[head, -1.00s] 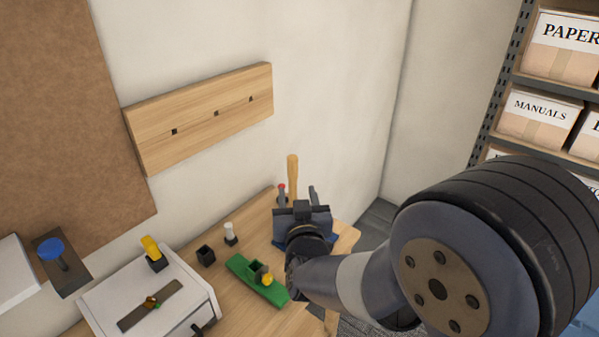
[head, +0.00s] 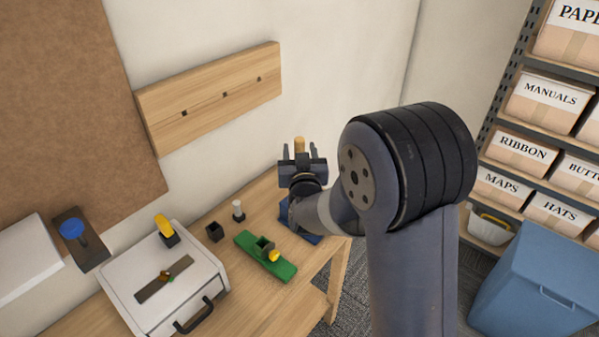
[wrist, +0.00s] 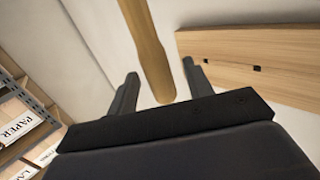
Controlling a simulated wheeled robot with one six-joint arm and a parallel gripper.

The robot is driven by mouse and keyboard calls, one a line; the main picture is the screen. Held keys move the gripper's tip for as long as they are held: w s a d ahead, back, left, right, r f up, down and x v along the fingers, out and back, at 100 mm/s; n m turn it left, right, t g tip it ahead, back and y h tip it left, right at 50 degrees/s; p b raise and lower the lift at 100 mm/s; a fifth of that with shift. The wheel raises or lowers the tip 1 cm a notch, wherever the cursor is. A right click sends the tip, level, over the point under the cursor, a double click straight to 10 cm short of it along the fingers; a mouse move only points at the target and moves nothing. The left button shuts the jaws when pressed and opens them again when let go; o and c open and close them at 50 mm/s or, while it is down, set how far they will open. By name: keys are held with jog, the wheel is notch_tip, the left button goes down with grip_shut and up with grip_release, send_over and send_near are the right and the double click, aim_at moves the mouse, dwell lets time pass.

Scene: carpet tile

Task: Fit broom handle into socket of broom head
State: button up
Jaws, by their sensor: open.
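The wooden broom handle (head: 299,145) stands up near the far right of the table, its lower part hidden behind my gripper (head: 299,155). In the wrist view the handle (wrist: 147,42) runs between the two fingertips of my gripper (wrist: 160,72), with its rounded end towards the palm. Gaps show on both sides, and my gripper is open. The green broom head (head: 282,266) lies on the table left of my gripper, with a dark square socket (head: 264,246) on its upper side. A yellow knob is beside the socket.
A blue base (head: 300,222) is partly hidden under my arm. A small black block (head: 215,232), a white-topped peg (head: 238,210) and a white box (head: 165,285) with a yellow switch stand left. A wooden board (head: 210,98) is on the wall behind.

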jog(key=shift+w, duration=0.65)
jog(key=shift+a, duration=0.1)
grip_shut()
